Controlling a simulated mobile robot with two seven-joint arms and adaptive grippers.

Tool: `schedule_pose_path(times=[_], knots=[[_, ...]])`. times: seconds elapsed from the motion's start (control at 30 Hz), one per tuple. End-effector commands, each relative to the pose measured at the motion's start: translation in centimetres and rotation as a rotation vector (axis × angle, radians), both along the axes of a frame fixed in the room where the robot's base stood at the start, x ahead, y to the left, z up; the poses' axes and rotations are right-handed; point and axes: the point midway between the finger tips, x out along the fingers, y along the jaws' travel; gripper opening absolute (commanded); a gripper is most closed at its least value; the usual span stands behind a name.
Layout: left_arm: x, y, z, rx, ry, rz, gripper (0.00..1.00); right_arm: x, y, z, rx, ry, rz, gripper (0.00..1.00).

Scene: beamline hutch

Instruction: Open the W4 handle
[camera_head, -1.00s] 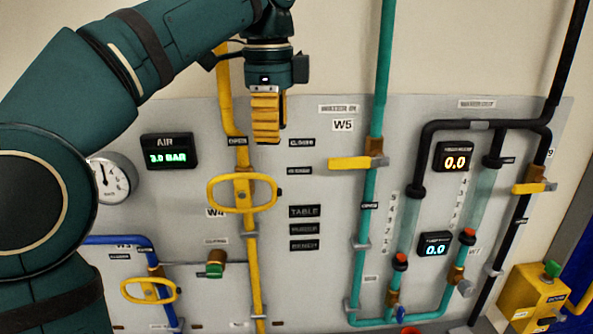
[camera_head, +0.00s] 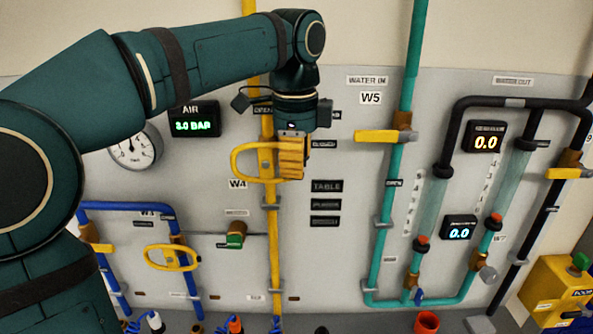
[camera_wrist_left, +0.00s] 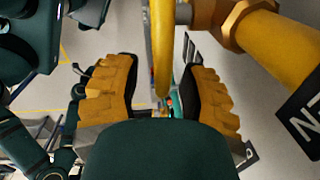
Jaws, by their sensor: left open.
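The W4 handle (camera_head: 240,163) is a yellow oval loop on the yellow vertical pipe (camera_head: 273,230), beside the W4 label. My left gripper (camera_head: 291,160) hangs fingers-down in front of the handle's right part, hiding it. In the left wrist view the open fingers (camera_wrist_left: 164,97) stand either side of the yellow handle bar (camera_wrist_left: 162,50), with gaps on both sides. The yellow pipe (camera_wrist_left: 285,40) with a brass fitting lies at the upper right there. My right gripper is not in view.
A yellow lever labelled W5 (camera_head: 375,136) sits on the teal pipe to the right. The W3 oval handle (camera_head: 172,258) is on a blue pipe at lower left. An air gauge (camera_head: 135,148) is at the left.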

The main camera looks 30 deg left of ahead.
Motion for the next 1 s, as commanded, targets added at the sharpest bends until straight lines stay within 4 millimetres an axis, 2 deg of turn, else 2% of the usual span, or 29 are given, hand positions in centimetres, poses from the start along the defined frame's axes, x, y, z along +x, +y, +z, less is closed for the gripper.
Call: schedule_pose_path(times=[0.17, 0.47, 0.5, 0.57, 0.6, 0.63, 1.0], knots=[[0.06, 0.07, -1.27, 0.000, 0.000, 0.001, 0.42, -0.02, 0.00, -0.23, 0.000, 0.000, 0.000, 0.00], [0.10, 0.07, -1.42, 0.000, 0.000, 0.001, 0.42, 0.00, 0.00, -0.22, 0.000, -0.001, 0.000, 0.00], [0.10, 0.07, -1.42, 0.000, 0.000, 0.001, 0.38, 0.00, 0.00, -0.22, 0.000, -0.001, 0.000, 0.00], [0.10, 0.07, -1.42, 0.000, 0.000, 0.001, 0.17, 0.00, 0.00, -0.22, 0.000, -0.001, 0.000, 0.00], [0.10, 0.07, -1.42, 0.000, 0.000, 0.001, 0.03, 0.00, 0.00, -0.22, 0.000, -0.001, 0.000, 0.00], [0.10, 0.06, -1.42, 0.000, 0.000, 0.001, 0.00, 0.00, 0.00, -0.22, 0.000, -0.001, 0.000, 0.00], [0.12, 0.11, -1.33, -0.014, -0.010, 0.002, 0.00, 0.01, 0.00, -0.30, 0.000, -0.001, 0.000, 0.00]])
